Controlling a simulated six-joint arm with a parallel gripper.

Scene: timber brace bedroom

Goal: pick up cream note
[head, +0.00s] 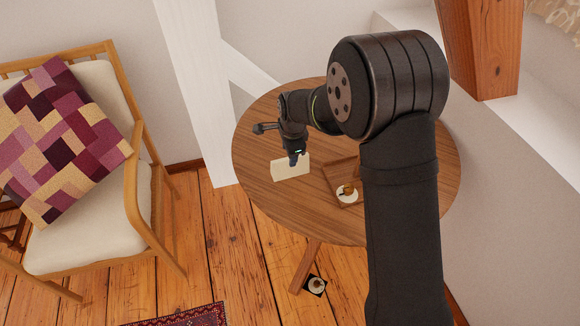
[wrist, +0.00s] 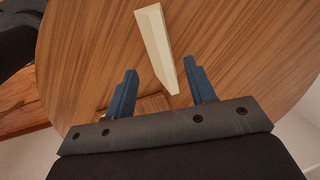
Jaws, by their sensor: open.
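The cream note (head: 291,168) is a small pale folded card on the round wooden table, near its left side. In the wrist view the note (wrist: 154,45) shows as a long pale strip seen from above, its lower end close to the gap between the fingertips. My gripper (head: 294,158) is over the note in the head view and partly overlaps its top edge. In the wrist view my gripper (wrist: 159,82) has its two blue fingers apart, with nothing held. I cannot tell the exact height of the fingers above the note.
A cushioned armchair (head: 70,240) is left of the table (head: 255,128). A white post (head: 196,90) rises behind its left edge.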

